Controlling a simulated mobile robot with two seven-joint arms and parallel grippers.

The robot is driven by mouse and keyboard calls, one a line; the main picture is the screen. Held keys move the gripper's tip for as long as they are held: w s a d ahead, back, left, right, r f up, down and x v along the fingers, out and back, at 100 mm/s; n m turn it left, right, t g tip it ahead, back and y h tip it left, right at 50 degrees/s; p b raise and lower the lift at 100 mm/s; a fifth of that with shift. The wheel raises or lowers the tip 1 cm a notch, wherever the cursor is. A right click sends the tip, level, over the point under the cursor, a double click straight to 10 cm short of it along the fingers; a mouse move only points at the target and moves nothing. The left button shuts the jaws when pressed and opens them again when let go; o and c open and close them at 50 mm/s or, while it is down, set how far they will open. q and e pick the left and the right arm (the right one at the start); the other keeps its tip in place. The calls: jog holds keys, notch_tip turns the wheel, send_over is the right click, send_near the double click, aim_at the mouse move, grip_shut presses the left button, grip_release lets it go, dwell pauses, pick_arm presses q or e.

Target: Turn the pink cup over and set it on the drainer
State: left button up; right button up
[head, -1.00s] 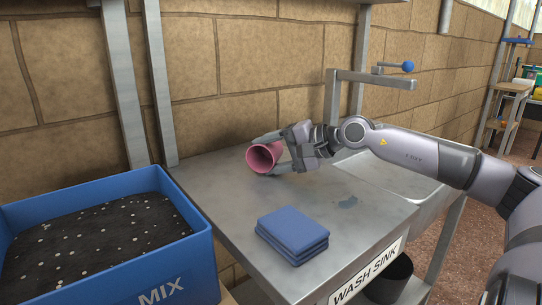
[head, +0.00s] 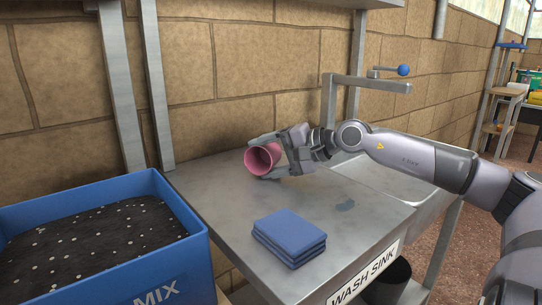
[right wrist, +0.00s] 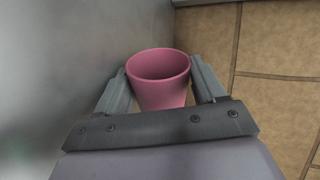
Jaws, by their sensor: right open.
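The pink cup (head: 262,158) is on its side on the metal counter of the wash sink, its open mouth facing the front left in the head view. My right gripper (head: 271,156) is open around the cup, one finger behind it and one on the near side. In the right wrist view the cup (right wrist: 160,78) sits between the two fingers (right wrist: 160,90), with its rim away from the palm. Whether the fingers touch it is hard to tell. No drainer can be made out. My left gripper is not in view.
A stack of folded blue cloths (head: 289,236) lies at the counter's (head: 215,194) front. A blue bin (head: 188,243) of dark soil stands at left. The sink basin (head: 405,187) and tap (head: 368,83) are at right. A brick wall (head: 230,90) closes the back.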

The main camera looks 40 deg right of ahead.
aim_at(273, 156)
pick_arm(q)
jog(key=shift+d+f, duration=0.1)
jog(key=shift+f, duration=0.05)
pick_arm(e)
notch_tip(273, 156, down, 2)
jog(key=shift+s+f+g, duration=0.15)
jog(key=shift+g, duration=0.25)
jog(key=shift+s+r, duration=0.2)
jog(key=shift+r, duration=0.05)
jog(key=shift+p+v, duration=0.4)
jog(key=shift+v, duration=0.7)
jog(key=shift+t, duration=0.3)
jog(key=s+r, duration=0.1)
jog(key=s+d+r, duration=0.1)
jog(key=s, duration=0.1)
jog(key=shift+d+r, duration=0.2)
jog(key=shift+d, duration=0.1)
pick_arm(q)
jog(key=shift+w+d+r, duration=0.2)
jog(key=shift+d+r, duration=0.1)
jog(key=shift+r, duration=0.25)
pick_arm(e)
jog(key=shift+s+d+r, duration=0.15)
jog(key=shift+s+r, duration=0.2)
jog(key=shift+r, duration=0.1)
